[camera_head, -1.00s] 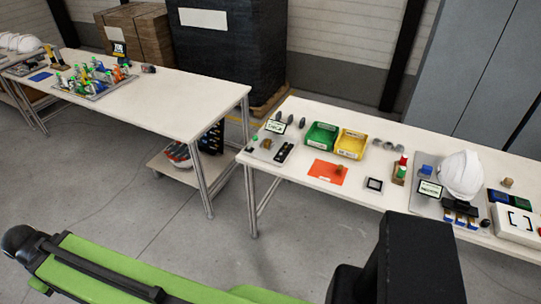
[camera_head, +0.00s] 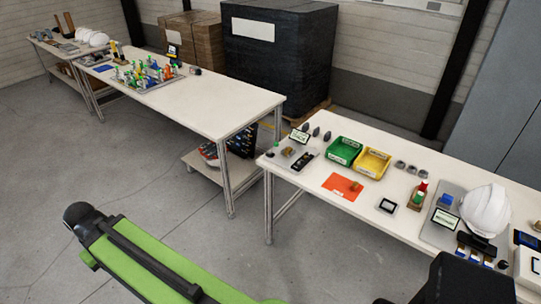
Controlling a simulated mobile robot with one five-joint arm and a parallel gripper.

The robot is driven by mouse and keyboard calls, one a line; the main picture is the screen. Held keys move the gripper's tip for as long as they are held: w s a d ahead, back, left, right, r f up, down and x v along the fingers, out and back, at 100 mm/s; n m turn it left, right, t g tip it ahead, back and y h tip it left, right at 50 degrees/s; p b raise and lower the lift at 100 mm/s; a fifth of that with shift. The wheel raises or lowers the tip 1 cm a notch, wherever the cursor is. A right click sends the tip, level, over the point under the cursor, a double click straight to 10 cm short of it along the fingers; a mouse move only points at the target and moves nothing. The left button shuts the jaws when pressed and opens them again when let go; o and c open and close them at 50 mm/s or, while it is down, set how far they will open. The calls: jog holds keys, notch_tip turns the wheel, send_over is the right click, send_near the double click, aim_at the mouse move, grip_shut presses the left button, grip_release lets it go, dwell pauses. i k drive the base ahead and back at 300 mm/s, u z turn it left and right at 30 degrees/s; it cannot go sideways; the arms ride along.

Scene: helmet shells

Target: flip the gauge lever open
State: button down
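No gauge lever can be made out for certain at this size. On the right-hand table, a small grey plate (camera_head: 279,163) at the left end carries a tilted display (camera_head: 300,137), a small brownish block (camera_head: 288,152) and a dark strip with buttons (camera_head: 303,161). A larger grey plate (camera_head: 437,233) farther right carries a white helmet shell (camera_head: 486,211), a second display (camera_head: 447,219) and a blue block (camera_head: 445,200). Which station holds the gauge I cannot tell. My green and black arm crosses the bottom left; my gripper is not recognisable in view.
The right-hand table (camera_head: 328,211) also holds a green bin (camera_head: 344,150), a yellow bin (camera_head: 373,162) and an orange mat (camera_head: 335,186). A left-hand table (camera_head: 210,101) bears a tray of colourful parts. Grey floor (camera_head: 150,165) lies open in front of the left-hand table.

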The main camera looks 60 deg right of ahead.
aim_at(276, 144)
jog(key=u, duration=0.2)
jog(key=i, duration=1)
jog(key=u, duration=0.05)
